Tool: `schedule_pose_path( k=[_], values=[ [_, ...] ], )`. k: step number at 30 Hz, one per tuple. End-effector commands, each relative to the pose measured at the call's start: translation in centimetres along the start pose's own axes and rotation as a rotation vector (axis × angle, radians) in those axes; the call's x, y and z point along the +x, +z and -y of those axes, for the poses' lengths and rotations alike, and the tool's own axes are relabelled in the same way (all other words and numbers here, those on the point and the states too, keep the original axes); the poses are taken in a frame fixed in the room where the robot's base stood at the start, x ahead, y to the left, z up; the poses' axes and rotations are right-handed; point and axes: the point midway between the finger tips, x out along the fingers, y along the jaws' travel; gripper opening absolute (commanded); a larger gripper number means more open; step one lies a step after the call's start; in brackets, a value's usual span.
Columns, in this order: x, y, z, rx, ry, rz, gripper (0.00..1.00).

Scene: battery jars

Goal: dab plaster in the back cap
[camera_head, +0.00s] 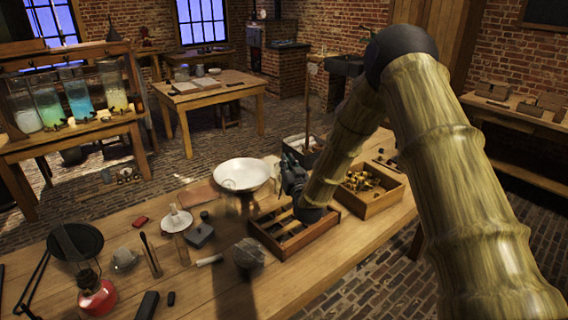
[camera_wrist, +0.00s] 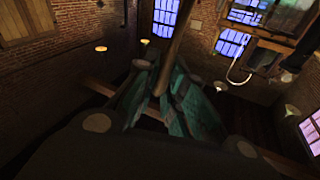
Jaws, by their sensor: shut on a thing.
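My gripper (camera_head: 293,165) is above the far side of a wooden compartment box (camera_head: 264,239), with its fingers pointing up. In the wrist view its teal fingers (camera_wrist: 166,88) are closed around a thin brown rod (camera_wrist: 178,35), which extends away from them. In the head view a thin rod (camera_head: 308,100) with a small wider tip rises above my gripper. A wide white bowl (camera_head: 242,174) stands to the left of my gripper, apart from it. I cannot tell which thing is the back cap, nor make out any plaster.
A box of brass pieces (camera_head: 378,203) stands right of the compartment box. A lamp (camera_head: 75,240), a red burner (camera_head: 97,293), a white dish with a candle (camera_head: 175,220) and small items crowd the left. Jars of coloured liquid (camera_head: 78,100) stand behind.

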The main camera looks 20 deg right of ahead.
Motion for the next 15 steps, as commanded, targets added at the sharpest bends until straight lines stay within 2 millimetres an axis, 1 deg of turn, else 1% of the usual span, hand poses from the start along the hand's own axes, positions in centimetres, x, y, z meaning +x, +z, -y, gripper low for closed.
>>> schedule_pose_path(
  k=[1,9,15],
  values=[
    [0.0,0.5,0.0,0.0,-0.001,0.001,0.0],
    [-0.2,2.6,0.0,0.001,-0.004,0.0,0.0],
    [-0.3,3.6,-0.1,0.001,-0.005,-0.001,0.0]
  ],
)
